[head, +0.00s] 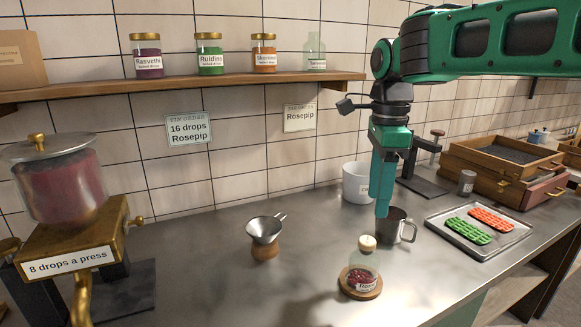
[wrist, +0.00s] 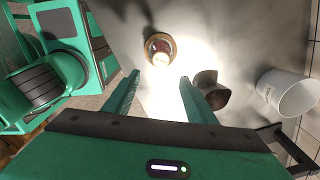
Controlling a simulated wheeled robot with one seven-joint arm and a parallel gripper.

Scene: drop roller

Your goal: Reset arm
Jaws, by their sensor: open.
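My gripper (head: 383,210) hangs downward above the counter, just left of a dark metal mug (head: 398,226) in the head view. In the wrist view my gripper (wrist: 158,95) has its two fingers spread apart with nothing between them. A corked glass jar (head: 361,268) with dark red contents stands on a round wooden coaster ahead of the gripper. The jar also shows in the wrist view (wrist: 160,48), beyond the fingertips. The mug (wrist: 209,88) is partly behind the right finger there. Whether the gripper touches the mug cannot be told.
A white tub (head: 356,183) stands behind the mug. A tray (head: 480,232) with green and orange molds lies right. A metal funnel (head: 265,229) on a wooden stand is left of centre. A brass dispenser (head: 70,245) stands far left. A shelf (head: 180,87) holds several jars.

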